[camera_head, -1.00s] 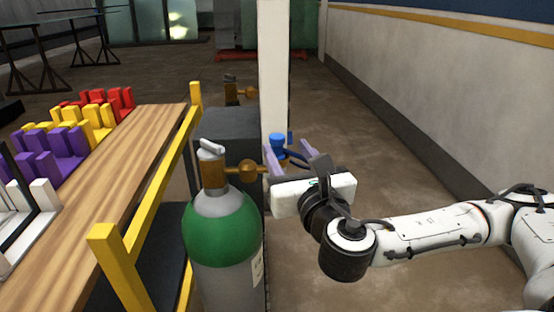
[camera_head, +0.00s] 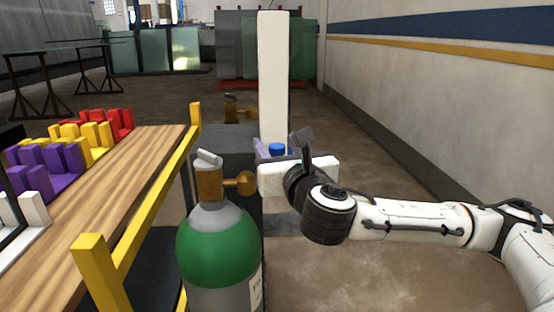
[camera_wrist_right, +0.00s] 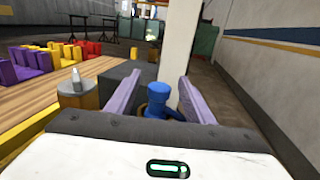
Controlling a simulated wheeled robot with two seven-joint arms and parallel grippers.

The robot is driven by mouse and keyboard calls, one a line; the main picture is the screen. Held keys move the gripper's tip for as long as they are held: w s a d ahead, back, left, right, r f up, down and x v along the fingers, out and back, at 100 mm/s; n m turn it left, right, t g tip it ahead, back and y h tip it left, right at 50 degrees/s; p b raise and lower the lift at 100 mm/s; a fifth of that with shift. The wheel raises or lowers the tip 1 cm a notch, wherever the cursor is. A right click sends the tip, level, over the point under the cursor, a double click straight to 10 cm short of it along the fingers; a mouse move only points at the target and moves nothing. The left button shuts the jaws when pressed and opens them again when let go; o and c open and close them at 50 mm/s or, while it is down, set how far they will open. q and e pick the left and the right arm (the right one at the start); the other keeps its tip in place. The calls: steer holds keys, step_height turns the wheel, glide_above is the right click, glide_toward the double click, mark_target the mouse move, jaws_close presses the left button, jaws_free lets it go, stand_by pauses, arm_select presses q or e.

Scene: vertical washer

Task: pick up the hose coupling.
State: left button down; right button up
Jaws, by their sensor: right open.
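The hose coupling seems to be the blue piece (camera_head: 277,149), whose top shows just behind my right gripper in the head view. In the right wrist view the blue coupling (camera_wrist_right: 158,101) stands upright between my two purple fingers, with a darker ring-like part around its base. My right gripper (camera_head: 279,146) is open, one finger on each side of the coupling. A gap shows on both sides in the wrist view (camera_wrist_right: 156,96). The coupling's lower part is hidden in the head view. My left gripper is not in view.
A green and grey gas cylinder (camera_head: 218,245) with a brass valve (camera_head: 209,183) stands left of my right gripper. A dark box (camera_head: 234,146) and a white post (camera_head: 273,80) are behind. A wooden bench (camera_head: 100,205) with yellow rails is left. Floor is clear at right.

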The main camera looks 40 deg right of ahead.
steer(key=c, duration=1.1)
